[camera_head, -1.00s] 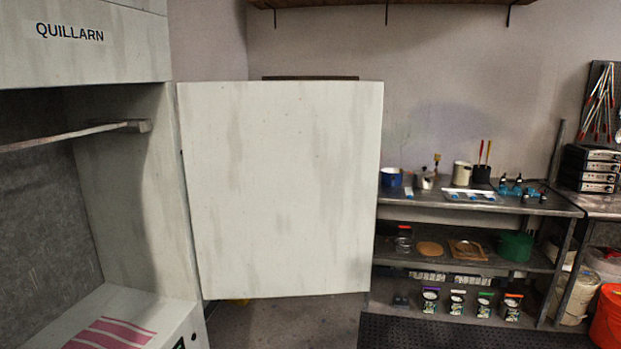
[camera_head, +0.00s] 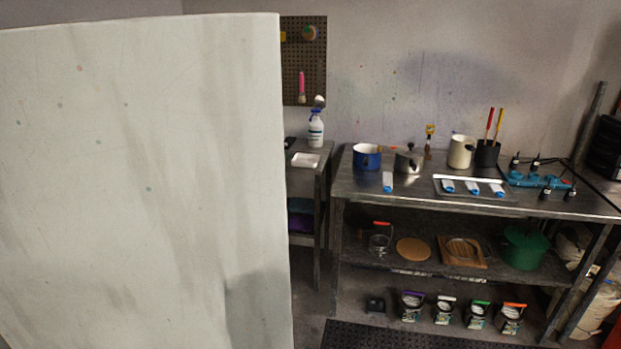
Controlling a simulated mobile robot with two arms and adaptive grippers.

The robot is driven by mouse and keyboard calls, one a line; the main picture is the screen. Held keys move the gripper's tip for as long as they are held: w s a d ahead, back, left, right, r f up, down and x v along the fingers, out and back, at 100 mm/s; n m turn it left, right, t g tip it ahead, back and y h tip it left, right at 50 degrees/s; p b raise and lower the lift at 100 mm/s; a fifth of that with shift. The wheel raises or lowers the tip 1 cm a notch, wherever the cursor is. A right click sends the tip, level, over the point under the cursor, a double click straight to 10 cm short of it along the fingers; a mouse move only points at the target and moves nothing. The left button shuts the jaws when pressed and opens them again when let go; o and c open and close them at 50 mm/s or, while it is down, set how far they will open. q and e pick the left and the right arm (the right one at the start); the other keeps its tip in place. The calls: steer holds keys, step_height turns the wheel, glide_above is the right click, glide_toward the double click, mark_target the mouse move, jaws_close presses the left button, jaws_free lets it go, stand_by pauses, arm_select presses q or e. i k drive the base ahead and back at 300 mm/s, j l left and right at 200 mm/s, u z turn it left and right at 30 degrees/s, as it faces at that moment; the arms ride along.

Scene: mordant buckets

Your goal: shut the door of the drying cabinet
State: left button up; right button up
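The drying cabinet's door (camera_head: 140,180) is a pale grey-green panel with darker streaks. It stands open and fills the left half of the head view, close to me, with its free edge near the middle. The cabinet body is out of view now. Neither of my grippers shows in the view.
A metal workbench (camera_head: 540,203) stands at the right with a blue pot (camera_head: 367,157), a cream pot (camera_head: 461,151) and a tray on top. A green pot (camera_head: 525,248) sits on its lower shelf. A narrow side table (camera_head: 305,174) stands behind the door's edge. A dark mat (camera_head: 400,338) lies on the floor.

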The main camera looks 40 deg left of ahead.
mark_target(142, 198)
steer(key=i+l+u, duration=0.1)
steer(key=i, duration=0.4)
steer(key=i+l+u, duration=0.15)
steer(key=i, duration=0.4)
steer(key=i+u, duration=0.2)
steer(key=u, duration=0.25)
steer(key=i+u, duration=0.15)
steer(key=u, duration=0.3)
steer(key=i+l+u, duration=0.15)
steer(key=u, duration=0.3)
steer(key=i+l+u, duration=0.15)
steer(key=u, duration=0.3)
steer(key=i+u, duration=0.1)
steer(key=u, duration=0.35)
steer(key=i+l+u, duration=0.1)
steer(key=u, duration=0.35)
steer(key=l+u, duration=0.15)
steer(key=u, duration=0.3)
steer(key=i+l+u, duration=0.15)
steer(key=u, duration=0.3)
steer(key=l+u, duration=0.2)
steer(key=u, duration=0.25)
steer(key=i+l+u, duration=0.1)
steer(key=l+u, duration=0.15)
steer(key=i+l+u, duration=0.1)
steer(key=l+u, duration=0.2)
